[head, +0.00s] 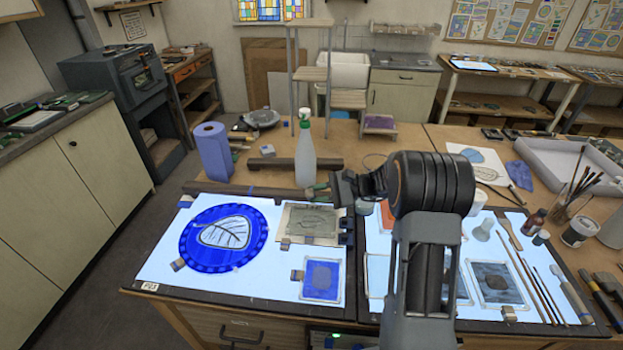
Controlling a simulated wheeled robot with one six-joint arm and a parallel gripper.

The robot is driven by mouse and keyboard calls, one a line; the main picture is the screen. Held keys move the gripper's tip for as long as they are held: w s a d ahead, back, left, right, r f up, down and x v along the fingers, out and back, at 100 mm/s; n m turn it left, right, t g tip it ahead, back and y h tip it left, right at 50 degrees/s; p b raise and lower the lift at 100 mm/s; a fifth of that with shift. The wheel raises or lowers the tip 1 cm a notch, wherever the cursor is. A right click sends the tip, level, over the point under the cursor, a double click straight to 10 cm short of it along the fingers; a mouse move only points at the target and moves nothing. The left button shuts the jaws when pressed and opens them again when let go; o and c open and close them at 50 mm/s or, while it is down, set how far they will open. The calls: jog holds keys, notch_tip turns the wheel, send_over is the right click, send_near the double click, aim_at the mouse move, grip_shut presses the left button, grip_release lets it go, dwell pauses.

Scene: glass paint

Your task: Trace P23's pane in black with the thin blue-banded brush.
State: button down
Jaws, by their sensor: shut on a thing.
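My gripper (338,190) is at the end of my arm, over the back edge of the light panels, with its jaws shut. A small thin thing (316,189) shows at its tip, too small to identify as the blue-banded brush. A tag (150,286) on the left light panel (165,243) is too small to read surely. That panel bears a round blue glass piece with a leaf outline (222,234), a grey leaf pane (312,223) and a small blue-bordered pane (322,280). Which is P23's pane is unclear. My gripper is behind and right of the round piece.
The right light panel (470,245) holds a grey pane (497,284) and several long brushes (528,278); my arm hides part of it. A spray bottle (305,155) and blue paper roll (212,150) stand behind. A brush jar (568,203) and bottle (534,222) stand right.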

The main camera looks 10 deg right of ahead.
jog(key=s+d+f+b, duration=0.1)
jog(key=s+d+f, duration=0.1)
jog(key=f, duration=0.1)
jog(key=s+d+f+b, duration=0.1)
jog(key=shift+d+f+b, duration=0.25)
jog(key=shift+d+b, duration=0.1)
jog(key=s+r+b+x, duration=0.1)
jog(key=x, duration=0.8)
jog(key=shift+w+a, duration=0.25)
jog(key=shift+a, duration=0.3)
jog(key=shift+d+r, duration=0.1)
jog(key=shift+f+b, duration=0.45)
jog(key=shift+b, duration=0.2)
dwell(1.0)
